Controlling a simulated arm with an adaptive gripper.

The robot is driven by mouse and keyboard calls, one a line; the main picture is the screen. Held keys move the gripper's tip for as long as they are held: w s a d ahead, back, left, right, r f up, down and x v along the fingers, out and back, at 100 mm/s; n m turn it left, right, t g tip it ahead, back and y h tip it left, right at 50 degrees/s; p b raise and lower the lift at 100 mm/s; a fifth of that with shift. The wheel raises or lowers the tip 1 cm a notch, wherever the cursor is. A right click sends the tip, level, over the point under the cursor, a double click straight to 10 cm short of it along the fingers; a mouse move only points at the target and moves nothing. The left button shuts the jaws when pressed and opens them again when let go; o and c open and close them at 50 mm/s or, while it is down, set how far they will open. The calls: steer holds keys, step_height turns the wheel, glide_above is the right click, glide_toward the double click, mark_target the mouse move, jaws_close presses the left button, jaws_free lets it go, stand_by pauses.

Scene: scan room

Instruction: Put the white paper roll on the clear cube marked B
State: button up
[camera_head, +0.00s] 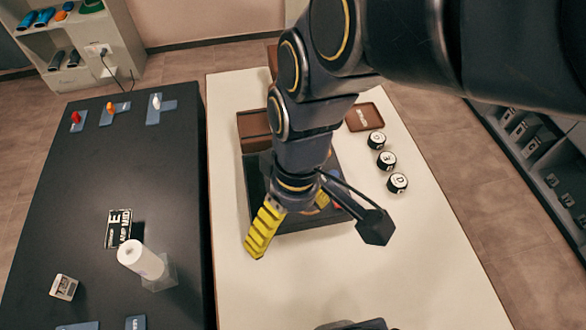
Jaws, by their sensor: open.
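The white paper roll (141,259) stands on the dark table at the left, its top toward the upper left of the picture. Its lower end meets a clear cube (164,280); I cannot tell whether it rests on the cube or stands behind it. No letter is readable on that cube. Another small cube-like block (64,287) with dark marking stands to the left. My gripper (318,240) is open over the white table, right of the roll and well apart from it. One finger is yellow and ribbed, the other side dark. Nothing shows between them.
A lettered black-and-white card (118,229) lies behind the roll. Blue holders with red, orange and white pieces (112,112) line the dark table's far end. A dark tray (290,223) sits under my arm. Lettered round pieces (387,160) stand on the white table's right.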

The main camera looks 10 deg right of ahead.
steer(key=s+d+r+m+h, duration=0.1)
steer(key=s+d+m, duration=0.5)
steer(key=shift+s+g, duration=0.2)
steer(key=shift+g, duration=0.2)
